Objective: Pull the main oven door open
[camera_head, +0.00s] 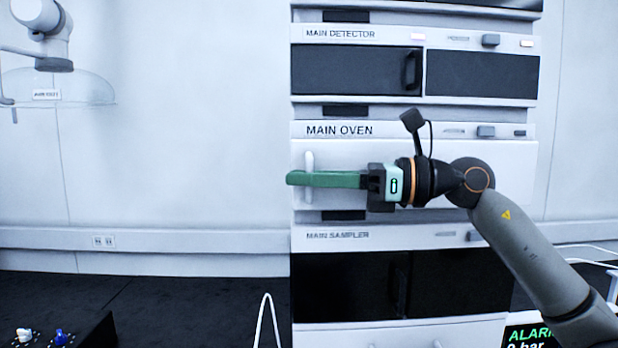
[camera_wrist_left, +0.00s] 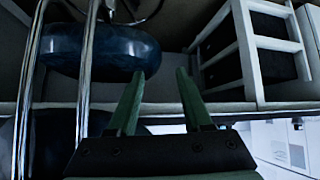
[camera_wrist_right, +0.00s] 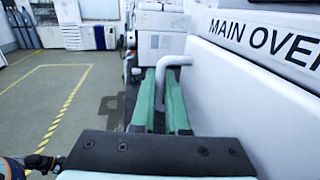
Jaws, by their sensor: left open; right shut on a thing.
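The main oven is the labelled unit in the middle of the stack, with a white door (camera_head: 480,170) that looks flush in its front. Its upright white handle (camera_head: 309,160) is at the door's left side. My right gripper (camera_head: 300,179) reaches in from the right and is shut on this handle. In the right wrist view the handle (camera_wrist_right: 174,61) bends down between the green fingers (camera_wrist_right: 162,90), which hide its lower part. My left gripper (camera_wrist_left: 160,75) shows only in the left wrist view, open and empty.
The main detector (camera_head: 360,72) is above the oven and the main sampler (camera_head: 350,285) below. A clear extraction hood (camera_head: 75,88) hangs at the left. A blue stool seat (camera_wrist_left: 110,50) is close to my left gripper. Open floor (camera_wrist_right: 45,100) lies left in the right wrist view.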

